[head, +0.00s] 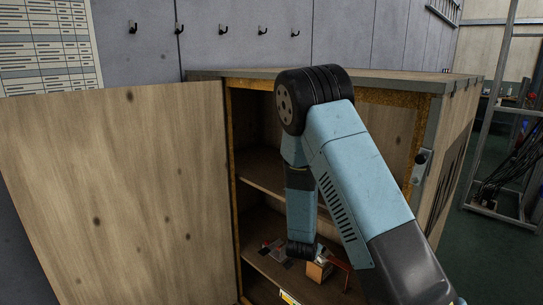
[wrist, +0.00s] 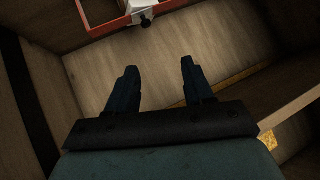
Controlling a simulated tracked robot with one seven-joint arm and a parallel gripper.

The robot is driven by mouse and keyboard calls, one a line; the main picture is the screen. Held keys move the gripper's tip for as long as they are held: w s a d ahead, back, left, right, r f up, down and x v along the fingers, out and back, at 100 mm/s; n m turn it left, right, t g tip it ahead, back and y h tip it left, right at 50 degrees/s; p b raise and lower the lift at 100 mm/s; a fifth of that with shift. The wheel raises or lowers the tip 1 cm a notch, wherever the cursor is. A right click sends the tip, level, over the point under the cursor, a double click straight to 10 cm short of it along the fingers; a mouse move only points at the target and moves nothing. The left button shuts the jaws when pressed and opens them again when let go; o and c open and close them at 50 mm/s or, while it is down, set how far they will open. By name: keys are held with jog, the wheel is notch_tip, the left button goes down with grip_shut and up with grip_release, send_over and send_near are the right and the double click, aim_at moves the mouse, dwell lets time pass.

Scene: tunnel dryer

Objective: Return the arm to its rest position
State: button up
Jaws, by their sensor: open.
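My arm reaches into an open wooden cabinet (head: 460,130), its forearm pointing down toward a lower shelf. My gripper (wrist: 158,70) shows in the wrist view with its two dark fingers spread apart and nothing between them. Bare wooden surface lies behind the fingers. In the head view the fingers are hidden or too dark to make out at the arm's lower end.
The cabinet door (head: 120,190) stands open at left. A small orange-brown box (head: 319,270) sits on the lower shelf beside my wrist. A red-edged container (wrist: 112,24) is beyond my fingers. A middle shelf (head: 262,192) and the cabinet frame surround my arm.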

jog(key=s+d+r+n+g+y, duration=0.1)
jog(key=s+r+n+y, duration=0.3)
jog(key=r, duration=0.9)
jog(key=s+d+r+g+y, duration=0.1)
jog(key=s+r, duration=0.5)
jog(key=r, duration=0.7)
jog(key=s+d+r+n, duration=0.1)
jog(key=s+r, duration=0.3)
jog(key=s, duration=0.4)
jog(key=s+d+r+n+g+h, duration=0.1)
jog(key=s+d+r, duration=0.3)
jog(key=s, duration=0.5)
jog(key=s+d+r+n+g, duration=0.1)
jog(key=s+r, duration=0.3)
jog(key=s, duration=0.5)
jog(key=shift+d+n+h, duration=0.3)
jog(key=shift+d+n, duration=0.3)
jog(key=shift+d, duration=0.15)
